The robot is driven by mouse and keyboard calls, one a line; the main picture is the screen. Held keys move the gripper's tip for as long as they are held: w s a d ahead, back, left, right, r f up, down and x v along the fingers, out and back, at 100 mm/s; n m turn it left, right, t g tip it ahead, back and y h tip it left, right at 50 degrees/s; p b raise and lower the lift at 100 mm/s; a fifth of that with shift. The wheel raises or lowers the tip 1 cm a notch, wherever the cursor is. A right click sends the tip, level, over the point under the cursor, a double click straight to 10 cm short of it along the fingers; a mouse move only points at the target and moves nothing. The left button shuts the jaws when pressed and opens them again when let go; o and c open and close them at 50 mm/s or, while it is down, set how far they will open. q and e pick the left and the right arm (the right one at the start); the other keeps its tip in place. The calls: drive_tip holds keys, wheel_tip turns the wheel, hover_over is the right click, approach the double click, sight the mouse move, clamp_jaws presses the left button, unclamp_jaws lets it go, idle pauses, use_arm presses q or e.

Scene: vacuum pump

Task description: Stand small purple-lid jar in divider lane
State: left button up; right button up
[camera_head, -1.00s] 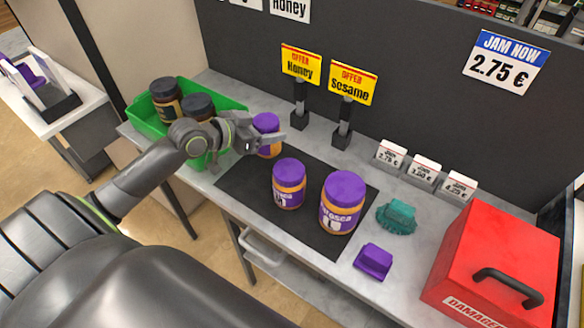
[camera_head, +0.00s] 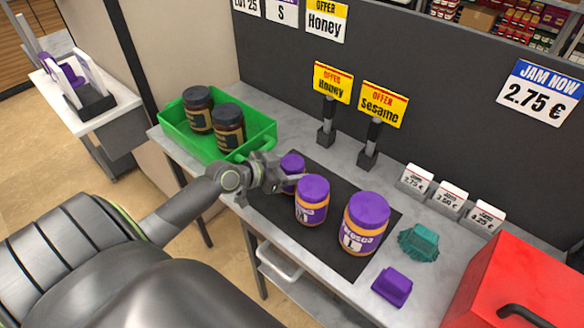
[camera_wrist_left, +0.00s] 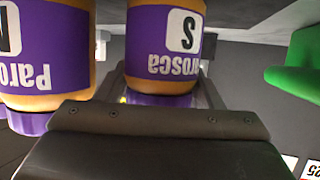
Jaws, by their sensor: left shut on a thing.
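The small purple-lid jar (camera_head: 292,165) stands upright at the left end of the dark mat (camera_head: 340,262), beside a medium and a large purple-lid jar. My left gripper (camera_head: 286,182) is shut on the small jar from the left, at its body. In the left wrist view the small jar (camera_wrist_left: 163,45) appears upside down between the fingers, its S label showing. On the side table at far left stands a rack with white upright panels (camera_head: 92,78) and a purple thing in it; I cannot tell whether these are the divider lanes. My right gripper is out of view.
The medium jar (camera_head: 312,200) is close to the small jar's right; the large jar (camera_head: 365,222) is further right. A green crate (camera_head: 262,140) holds two dark-lidded jars behind my gripper. Sign posts, price cards, a teal object, a purple block (camera_head: 392,287) and a red box (camera_head: 505,285) are around.

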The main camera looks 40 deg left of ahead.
use_arm(q)
drive_tip(key=o, duration=1.2)
